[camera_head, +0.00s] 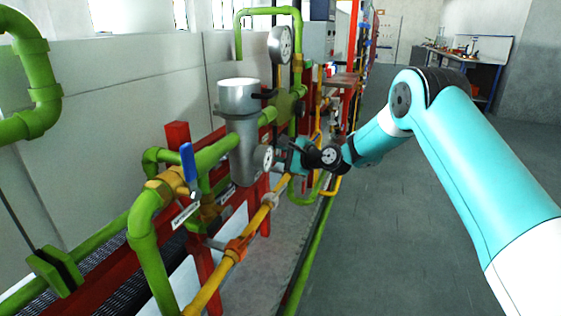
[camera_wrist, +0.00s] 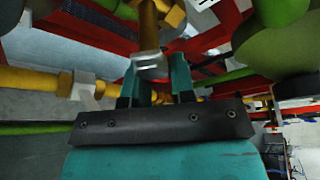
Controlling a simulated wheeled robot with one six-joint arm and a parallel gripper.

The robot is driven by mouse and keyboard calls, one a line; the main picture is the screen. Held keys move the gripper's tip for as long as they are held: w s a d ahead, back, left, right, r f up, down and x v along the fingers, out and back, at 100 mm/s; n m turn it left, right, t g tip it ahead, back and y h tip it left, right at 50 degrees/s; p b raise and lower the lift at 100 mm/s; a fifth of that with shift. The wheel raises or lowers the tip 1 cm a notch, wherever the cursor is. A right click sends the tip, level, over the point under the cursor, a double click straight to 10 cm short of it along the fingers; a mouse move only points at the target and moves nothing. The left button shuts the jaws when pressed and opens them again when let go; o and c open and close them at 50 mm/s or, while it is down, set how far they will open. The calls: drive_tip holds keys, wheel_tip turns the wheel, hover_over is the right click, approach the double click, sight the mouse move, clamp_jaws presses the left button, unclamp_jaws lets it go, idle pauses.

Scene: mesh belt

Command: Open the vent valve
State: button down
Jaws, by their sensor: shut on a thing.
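In the head view my gripper (camera_head: 298,158) is at the pipework beyond the grey vertical cylinder, close to the yellow pipe. In the wrist view my gripper (camera_wrist: 158,78) has its two teal fingers around a small grey metal piece (camera_wrist: 150,64), which appears to be a valve handle. It joins a yellow, brass-like stem (camera_wrist: 149,25). I cannot read a label there, so I cannot tell for certain that this is the vent valve. In the head view the gripped piece is hidden by my gripper and wrist.
A blue-handled valve (camera_head: 188,162) with a white tag sits on the green pipe at the left. The grey cylinder (camera_head: 240,130) and a dial gauge (camera_head: 280,45) stand near my gripper. The yellow pipe (camera_head: 255,222) runs below. The floor (camera_head: 420,220) to the right is clear.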

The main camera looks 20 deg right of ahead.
drive_tip(key=n+b, duration=0.1)
drive_tip(key=n+t+b, duration=0.1)
drive_tip(key=b, duration=0.1)
drive_tip(key=n+b, duration=0.1)
drive_tip(key=shift+w+d+r+t, duration=0.2)
drive_tip(key=shift+w+r+t, duration=0.05)
drive_tip(key=shift+r+t, duration=0.15)
drive_tip(key=shift+r+n+t+b, duration=0.25)
drive_tip(key=shift+r+n+b, duration=0.1)
drive_tip(key=shift+n+b, duration=0.45)
drive_tip(key=shift+r+n+t+b, duration=0.3)
drive_tip(key=shift+n+b, duration=0.3)
drive_tip(key=shift+b, duration=0.3)
drive_tip(key=c, duration=1)
unclamp_jaws()
drive_tip(key=shift+o, duration=0.2)
drive_tip(key=b+v, duration=0.2)
drive_tip(key=v, duration=1.5)
drive_tip(key=shift+d, duration=0.4)
drive_tip(key=shift+f+y, duration=0.15)
drive_tip(key=shift+y, duration=0.25)
